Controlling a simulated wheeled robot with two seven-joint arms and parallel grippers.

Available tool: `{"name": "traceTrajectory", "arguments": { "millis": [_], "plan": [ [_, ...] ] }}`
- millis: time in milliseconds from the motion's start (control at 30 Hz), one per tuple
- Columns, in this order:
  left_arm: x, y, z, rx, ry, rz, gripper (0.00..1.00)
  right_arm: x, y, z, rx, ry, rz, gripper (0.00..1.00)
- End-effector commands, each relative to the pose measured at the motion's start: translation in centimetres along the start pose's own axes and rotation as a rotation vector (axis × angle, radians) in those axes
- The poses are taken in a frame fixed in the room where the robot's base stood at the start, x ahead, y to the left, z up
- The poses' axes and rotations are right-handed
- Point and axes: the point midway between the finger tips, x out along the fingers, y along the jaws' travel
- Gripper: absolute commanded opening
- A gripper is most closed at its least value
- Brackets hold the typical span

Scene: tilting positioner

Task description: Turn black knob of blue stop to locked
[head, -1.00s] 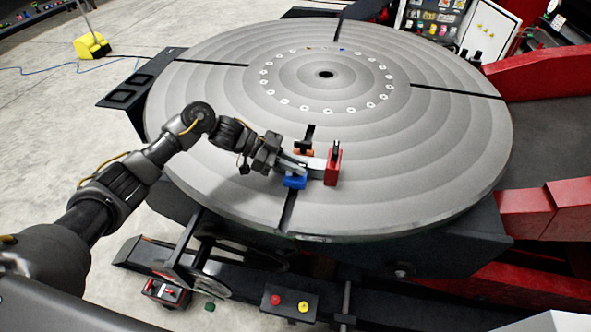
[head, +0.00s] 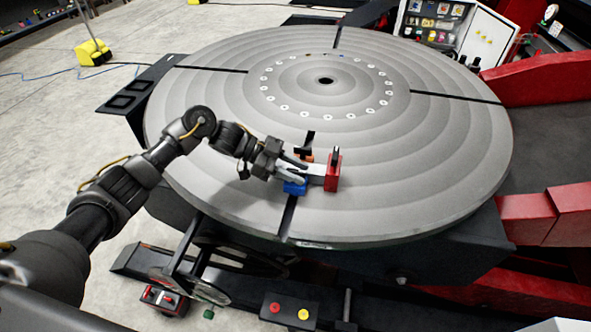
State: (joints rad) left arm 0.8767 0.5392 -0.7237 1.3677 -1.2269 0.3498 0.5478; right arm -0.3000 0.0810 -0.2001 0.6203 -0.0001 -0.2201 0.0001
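The blue stop (head: 295,188) sits near the front edge of the round grey turntable (head: 420,190), beside a dark radial slot. Its black knob cannot be made out; my gripper covers the area above the stop. My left gripper (head: 298,170) is at the blue stop, its fingers just above and behind it. The fingers are too small and overlapped to tell whether they are closed on anything. My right gripper is not in view.
A red stop (head: 332,174) with a black upright piece stands right of the blue stop, with a pale bar (head: 316,170) between them. An orange piece (head: 308,158) with a black top is close behind the fingers. The rest of the turntable is mostly clear.

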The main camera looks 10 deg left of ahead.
Motion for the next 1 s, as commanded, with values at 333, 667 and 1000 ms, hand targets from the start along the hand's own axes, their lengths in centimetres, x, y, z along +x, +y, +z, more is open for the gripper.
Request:
{"name": "traceTrajectory", "arguments": {
  "millis": [333,667,1000],
  "plan": [
    [-5.2,-0.1,0.3,0.002,-0.002,-0.005,0.36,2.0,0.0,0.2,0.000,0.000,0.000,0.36],
    [-10.1,-0.1,0.1,0.002,-0.001,-0.001,0.36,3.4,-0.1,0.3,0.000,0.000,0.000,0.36],
    [-10.8,0.0,0.0,0.000,0.000,0.000,0.36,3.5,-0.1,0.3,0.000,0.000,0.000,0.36]
  ]
}}
